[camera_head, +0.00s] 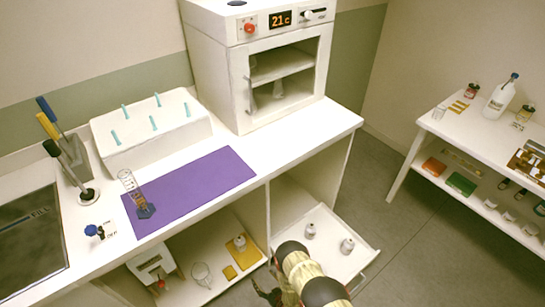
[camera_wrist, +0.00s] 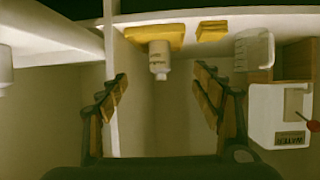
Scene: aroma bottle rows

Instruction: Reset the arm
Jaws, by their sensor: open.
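My gripper (camera_head: 266,291) is low at the bottom of the head view, beside the open cabinet, partly hidden by my arm. In the wrist view my gripper (camera_wrist: 160,74) is open, with its two fingers wide apart and nothing held. A small white bottle (camera_wrist: 159,62) by a yellow block (camera_wrist: 140,35) shows beyond the fingers, apart from them. The same bottle (camera_head: 240,243) stands on the lower cabinet shelf in the head view.
A pulled-out drawer (camera_head: 335,262) with two small bottles lies beside my arm. The shelf also holds a beaker (camera_head: 201,274) and a white device (camera_head: 152,262). Above are the counter (camera_head: 300,145), purple mat (camera_head: 195,190) and oven (camera_head: 215,65). Floor at right is clear.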

